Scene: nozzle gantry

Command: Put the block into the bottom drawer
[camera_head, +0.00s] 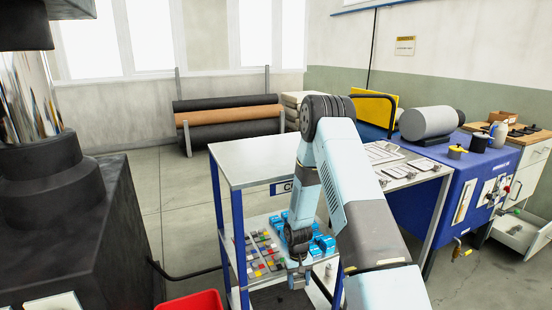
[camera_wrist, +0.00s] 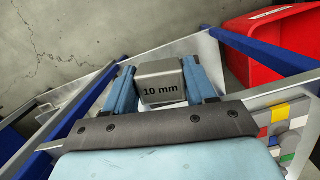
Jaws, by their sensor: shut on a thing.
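The block (camera_wrist: 160,72) is a grey metal cube marked "10 mm". In the wrist view it sits between the two blue fingers of my gripper (camera_wrist: 162,84), which is shut on it. In the head view my gripper (camera_head: 299,279) is low at the front of the blue-framed cart, by its middle shelf; the block is too small there to make out. The bottom drawer (camera_head: 521,236) is a white drawer pulled open low in the white cabinet (camera_head: 532,170) at the far right.
The cart (camera_head: 238,154) has blue posts and a shelf of coloured pieces and blue boxes. A red bin (camera_head: 192,302) stands at its front left. A blue workbench (camera_head: 420,215) stands between cart and cabinet. Rolls (camera_head: 228,117) lie at the back wall.

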